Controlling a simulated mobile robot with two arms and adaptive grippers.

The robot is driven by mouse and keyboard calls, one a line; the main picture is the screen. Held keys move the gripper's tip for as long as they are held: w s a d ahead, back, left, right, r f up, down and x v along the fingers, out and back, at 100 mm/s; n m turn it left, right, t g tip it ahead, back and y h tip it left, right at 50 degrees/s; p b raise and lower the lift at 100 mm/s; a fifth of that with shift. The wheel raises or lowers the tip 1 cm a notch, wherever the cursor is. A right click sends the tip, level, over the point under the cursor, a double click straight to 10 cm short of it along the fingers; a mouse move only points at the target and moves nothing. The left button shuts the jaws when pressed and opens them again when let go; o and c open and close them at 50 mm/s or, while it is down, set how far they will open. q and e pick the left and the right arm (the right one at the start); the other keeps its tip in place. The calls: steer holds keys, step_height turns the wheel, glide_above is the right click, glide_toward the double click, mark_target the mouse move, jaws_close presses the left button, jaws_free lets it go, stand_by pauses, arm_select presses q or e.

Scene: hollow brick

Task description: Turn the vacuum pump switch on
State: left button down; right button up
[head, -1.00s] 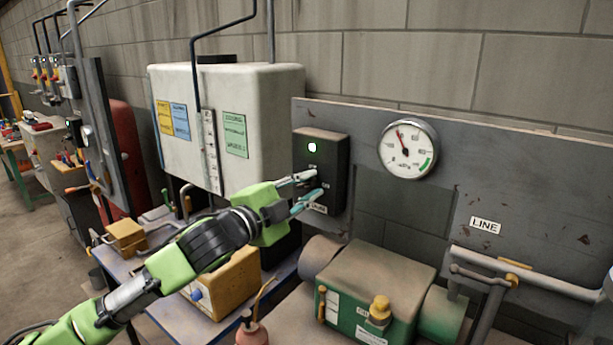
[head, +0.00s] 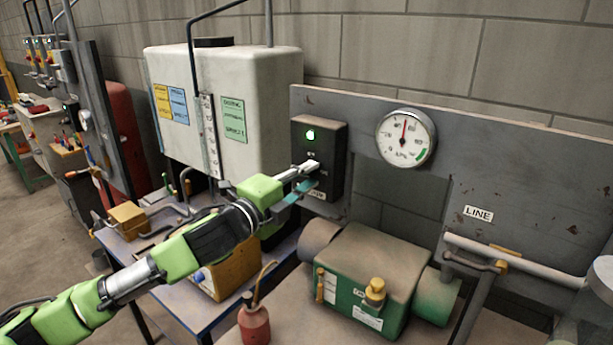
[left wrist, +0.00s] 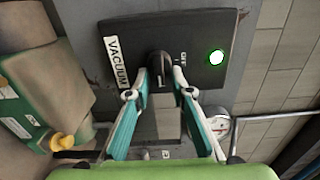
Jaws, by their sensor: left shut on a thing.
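The vacuum switch box (head: 332,150) is a dark box on the grey wall panel, with a lit green lamp (head: 310,135). In the left wrist view the box (left wrist: 140,30) carries a "VACUUM" label (left wrist: 117,62), an "OFF" mark beside the knob, and the bright lamp (left wrist: 216,57). My left gripper (head: 312,174) is at the lower front of the box. In the left wrist view its fingers (left wrist: 161,82) are shut on the black switch knob (left wrist: 159,62), one finger on each side. The knob is hidden by the fingers in the head view. My right gripper is not in view.
A round gauge (head: 405,139) hangs on the panel right of the box, its needle roughly upright. A green pump (head: 368,270) with a yellow cap stands below. A white tank (head: 265,75) stands left of the box. A red oil can (head: 254,322) stands in front.

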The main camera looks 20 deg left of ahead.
arm_select(q)
steer(key=c, duration=1.8)
jaws_free()
steer(key=shift+v, duration=6)
